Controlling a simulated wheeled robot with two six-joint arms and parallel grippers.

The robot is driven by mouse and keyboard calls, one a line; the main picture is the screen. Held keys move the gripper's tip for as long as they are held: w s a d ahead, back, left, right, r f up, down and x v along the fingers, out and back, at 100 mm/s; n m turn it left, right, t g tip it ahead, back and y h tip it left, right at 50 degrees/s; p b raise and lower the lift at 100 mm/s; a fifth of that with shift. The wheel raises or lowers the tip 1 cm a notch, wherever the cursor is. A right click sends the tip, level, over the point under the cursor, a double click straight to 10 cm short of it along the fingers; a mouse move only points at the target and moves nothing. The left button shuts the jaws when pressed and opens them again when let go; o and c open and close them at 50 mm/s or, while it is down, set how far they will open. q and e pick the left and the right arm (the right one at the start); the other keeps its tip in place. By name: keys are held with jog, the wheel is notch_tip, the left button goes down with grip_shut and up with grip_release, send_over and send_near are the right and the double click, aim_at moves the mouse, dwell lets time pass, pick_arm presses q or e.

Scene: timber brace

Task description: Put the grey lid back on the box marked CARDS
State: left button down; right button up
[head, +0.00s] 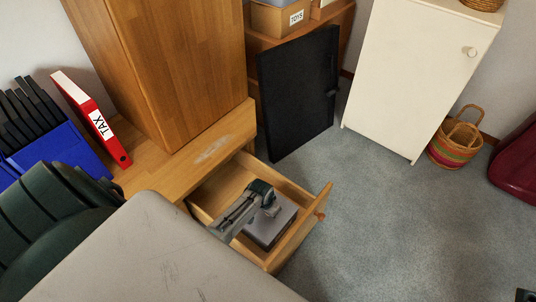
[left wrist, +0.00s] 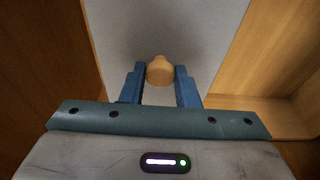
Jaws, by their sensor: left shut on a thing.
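The grey lid (head: 265,232) lies flat, or nearly so, inside the open drawer (head: 300,232). It fills much of the left wrist view (left wrist: 200,25), with a round wooden knob (left wrist: 159,72) on it. My left gripper (head: 270,209) reaches down into the drawer from the left. Its blue fingers (left wrist: 160,85) stand on both sides of the knob and are shut on it. I cannot tell whether the lid is clear of the drawer floor. No box marked CARDS shows in either view.
Drawer walls stand close around the lid. A tall wooden cabinet (head: 175,60) is on the desk behind. A box marked TOYS (head: 280,18) stands at the back, beyond a black panel (head: 300,95). A white cabinet (head: 410,80) and basket (head: 455,140) stand right. Carpet (head: 400,220) is clear.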

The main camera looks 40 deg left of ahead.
pick_arm(q)
jog(key=c, duration=0.6)
grip_release()
jog(key=shift+o, duration=0.2)
notch_tip(320, 180, up, 8)
jog(key=p, duration=0.9)
